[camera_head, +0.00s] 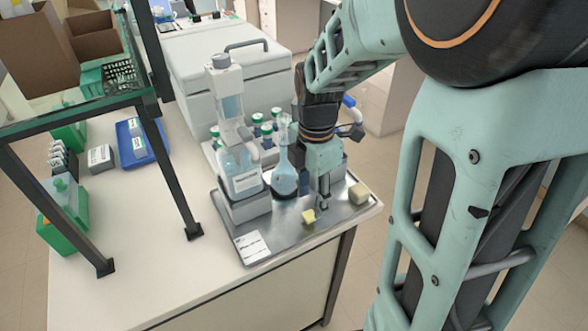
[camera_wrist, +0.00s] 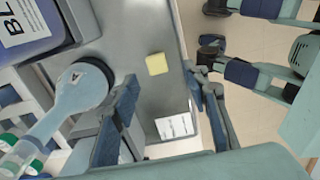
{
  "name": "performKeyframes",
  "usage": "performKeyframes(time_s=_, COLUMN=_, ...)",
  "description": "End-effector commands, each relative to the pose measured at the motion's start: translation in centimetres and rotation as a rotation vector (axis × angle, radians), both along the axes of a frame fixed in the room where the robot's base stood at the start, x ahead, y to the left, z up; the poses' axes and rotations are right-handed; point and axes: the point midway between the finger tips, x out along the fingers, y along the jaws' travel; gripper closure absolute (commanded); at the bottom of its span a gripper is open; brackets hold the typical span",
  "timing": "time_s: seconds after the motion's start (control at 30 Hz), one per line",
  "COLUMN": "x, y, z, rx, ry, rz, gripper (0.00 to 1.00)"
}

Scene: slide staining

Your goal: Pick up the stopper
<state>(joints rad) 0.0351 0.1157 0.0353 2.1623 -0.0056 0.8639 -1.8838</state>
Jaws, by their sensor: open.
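A small pale yellow block (camera_head: 308,216), which I take for the stopper, lies on the metal tray (camera_head: 285,237) near its front edge. In the wrist view the yellow block (camera_wrist: 157,64) lies beyond my fingertips, between their lines. My gripper (camera_head: 323,203) points down over the tray, just right of the block in the head view. Its two fingers are spread and empty in the wrist view (camera_wrist: 162,82). A round flask with a long neck (camera_head: 285,177) stands behind the block; it also shows in the wrist view (camera_wrist: 82,88).
A labelled bottle (camera_head: 243,178) stands left of the flask, with green-capped bottles (camera_head: 257,124) behind. A white card (camera_head: 251,247) lies at the front left.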

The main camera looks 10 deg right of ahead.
Motion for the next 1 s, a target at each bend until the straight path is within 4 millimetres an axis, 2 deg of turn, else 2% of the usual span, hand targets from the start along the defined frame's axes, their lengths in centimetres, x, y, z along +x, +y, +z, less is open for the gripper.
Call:
performKeyframes(time_s=0.17, x=0.1, y=0.1, z=-1.5, rx=0.000, ry=0.003, rz=-0.001, gripper=0.58)
performKeyframes(time_s=0.4, x=0.4, y=0.2, z=-4.9, rx=0.000, ry=0.003, rz=-0.002, gripper=0.58)
performKeyframes(time_s=0.73, x=0.5, y=0.1, z=-5.5, rx=0.000, ry=0.000, rz=-0.003, gripper=0.58)
performKeyframes(time_s=1.0, x=0.5, y=0.1, z=-5.5, rx=0.000, ry=0.000, rz=-0.002, gripper=0.88)
